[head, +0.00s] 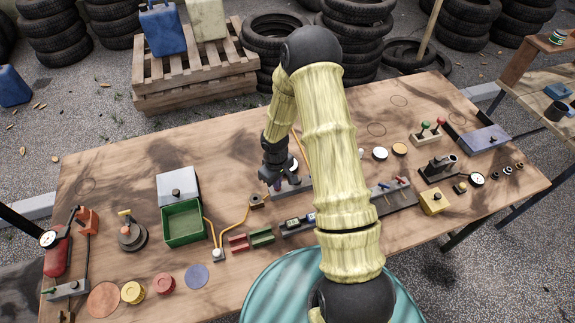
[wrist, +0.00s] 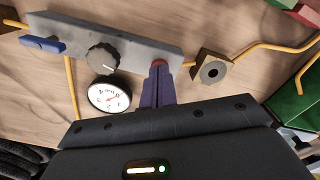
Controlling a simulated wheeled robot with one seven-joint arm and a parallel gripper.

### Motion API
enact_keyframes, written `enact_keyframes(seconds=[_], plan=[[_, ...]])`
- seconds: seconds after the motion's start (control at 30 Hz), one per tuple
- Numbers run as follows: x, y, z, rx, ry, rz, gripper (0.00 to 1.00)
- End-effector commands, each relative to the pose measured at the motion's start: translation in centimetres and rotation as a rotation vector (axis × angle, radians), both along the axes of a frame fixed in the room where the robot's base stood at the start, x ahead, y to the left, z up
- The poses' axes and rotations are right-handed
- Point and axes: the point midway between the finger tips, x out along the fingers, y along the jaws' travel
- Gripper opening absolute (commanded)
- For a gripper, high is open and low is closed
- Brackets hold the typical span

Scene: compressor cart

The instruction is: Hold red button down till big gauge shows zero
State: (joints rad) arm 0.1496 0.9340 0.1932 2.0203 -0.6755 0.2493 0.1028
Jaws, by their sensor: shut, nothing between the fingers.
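The red button (wrist: 158,62) is on a grey block (wrist: 135,42) in the wrist view. My gripper (wrist: 158,68) is shut and empty, with its dark purple fingertips over the button's near side. They look to be touching it, but I cannot tell whether it is pressed down. A round white gauge (wrist: 109,96) stands beside the block, left of the fingers; its reading is too small to tell surely. In the head view my gripper (head: 274,185) is at the block's (head: 292,187) left end, hiding the button. Part of the gauge (head: 293,166) shows behind my gripper.
A dark knob (wrist: 103,60) and a blue lever (wrist: 42,44) are on the block. A small brown block (wrist: 211,70) with a yellow hose stands close to the fingers. A green tray (head: 184,222) is to the left. Smaller gauges (head: 48,238) (head: 477,179) sit at both table ends.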

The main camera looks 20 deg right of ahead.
Motion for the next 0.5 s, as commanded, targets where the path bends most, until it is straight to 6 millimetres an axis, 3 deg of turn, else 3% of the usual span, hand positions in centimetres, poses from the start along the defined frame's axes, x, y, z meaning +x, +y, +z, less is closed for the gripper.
enact_keyframes(seconds=[0.33, 0.5], plan=[[0.0, 0.0, 0.0, 0.000, 0.001, 0.000, 0.00], [0.0, 0.0, 1.0, 0.000, 0.000, 0.000, 0.00]])
